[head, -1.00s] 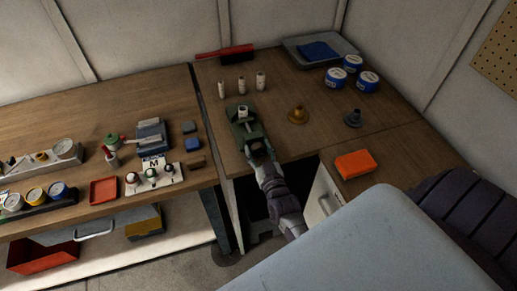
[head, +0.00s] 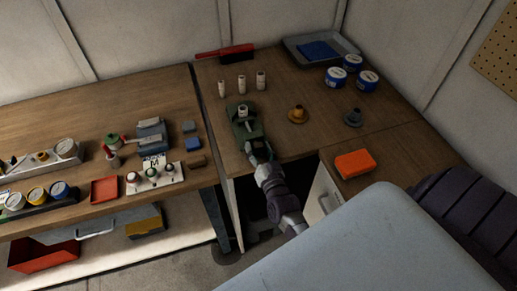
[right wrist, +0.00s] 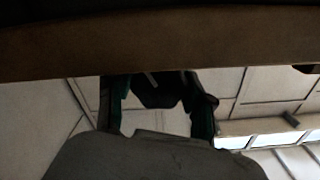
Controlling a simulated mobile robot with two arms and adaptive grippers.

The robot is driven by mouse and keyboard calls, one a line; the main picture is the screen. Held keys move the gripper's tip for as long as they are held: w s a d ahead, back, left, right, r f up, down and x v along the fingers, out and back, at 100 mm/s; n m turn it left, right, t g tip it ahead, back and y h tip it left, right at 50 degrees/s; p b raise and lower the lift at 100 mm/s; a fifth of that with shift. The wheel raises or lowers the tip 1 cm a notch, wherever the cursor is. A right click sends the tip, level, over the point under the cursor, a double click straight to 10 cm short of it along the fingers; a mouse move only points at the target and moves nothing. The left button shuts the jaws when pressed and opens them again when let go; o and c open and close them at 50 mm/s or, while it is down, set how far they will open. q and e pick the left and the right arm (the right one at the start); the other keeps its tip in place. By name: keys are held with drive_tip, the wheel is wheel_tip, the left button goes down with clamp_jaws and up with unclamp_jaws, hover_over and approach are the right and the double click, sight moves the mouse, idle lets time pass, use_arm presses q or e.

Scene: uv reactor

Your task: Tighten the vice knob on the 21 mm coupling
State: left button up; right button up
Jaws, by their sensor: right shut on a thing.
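The green vice (head: 246,131) stands at the front edge of the wooden bench, with a pale coupling (head: 242,111) upright in its jaws. My right gripper (head: 258,152) is at the vice's near end, at the bench edge, shut on the vice knob. The gripper mostly hides the knob in the head view. In the right wrist view, a dark shape that looks like the knob (right wrist: 158,92) sits between the two fingers, under the bench edge (right wrist: 150,45). My left gripper is in neither view.
Several pale cylinders (head: 241,83) stand behind the vice. A brass-coloured flanged part (head: 298,115) and a grey one (head: 353,118) stand to its right. An orange block (head: 354,164) lies at the front right. Blue-and-white tubs (head: 368,82) stand farther back.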

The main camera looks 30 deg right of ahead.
drive_tip(key=o, duration=1.2)
drive_tip(key=shift+w, duration=0.1)
drive_tip(key=v, duration=1.2)
drive_tip(key=shift+f, duration=0.15)
